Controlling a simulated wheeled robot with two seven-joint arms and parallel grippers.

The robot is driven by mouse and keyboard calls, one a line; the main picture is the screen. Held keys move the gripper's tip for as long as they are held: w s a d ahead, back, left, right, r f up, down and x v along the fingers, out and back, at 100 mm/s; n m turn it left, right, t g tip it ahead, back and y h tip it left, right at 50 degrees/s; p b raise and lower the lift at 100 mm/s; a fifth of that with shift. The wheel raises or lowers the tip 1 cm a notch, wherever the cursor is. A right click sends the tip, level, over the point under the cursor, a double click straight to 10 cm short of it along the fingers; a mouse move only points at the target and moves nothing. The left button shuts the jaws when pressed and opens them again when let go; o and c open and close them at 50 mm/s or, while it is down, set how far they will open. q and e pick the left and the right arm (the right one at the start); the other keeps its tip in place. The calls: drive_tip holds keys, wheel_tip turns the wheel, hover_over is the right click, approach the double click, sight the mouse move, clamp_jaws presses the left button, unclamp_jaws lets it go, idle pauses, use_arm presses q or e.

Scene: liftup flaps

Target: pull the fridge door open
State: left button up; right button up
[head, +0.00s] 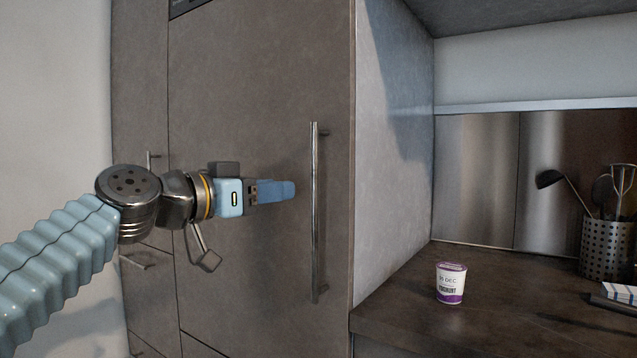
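The fridge door (260,90) is a tall grey-brown panel, and it looks closed. Its long vertical metal handle (314,220) stands near the door's right edge. My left gripper (290,190) is in front of the door, just left of the handle, with its blue fingers pointing right towards it. A small gap shows between the fingertips and the handle in the picture; the depth between them is hard to judge. The fingers are seen side-on and overlap, so their opening is hidden. My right gripper is out of view.
Right of the fridge, a dark counter (490,315) holds a yogurt cup (450,283) and a perforated utensil holder (606,248) with a ladle (549,179). Other cabinet handles (137,262) show at the left. The space before the door is otherwise clear.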

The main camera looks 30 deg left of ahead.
use_arm(q)
drive_tip(key=p+x, duration=0.2)
drive_tip(key=x, duration=0.7)
drive_tip(key=shift+w, duration=0.4)
drive_tip(key=shift+d, duration=0.1)
clamp_jaws()
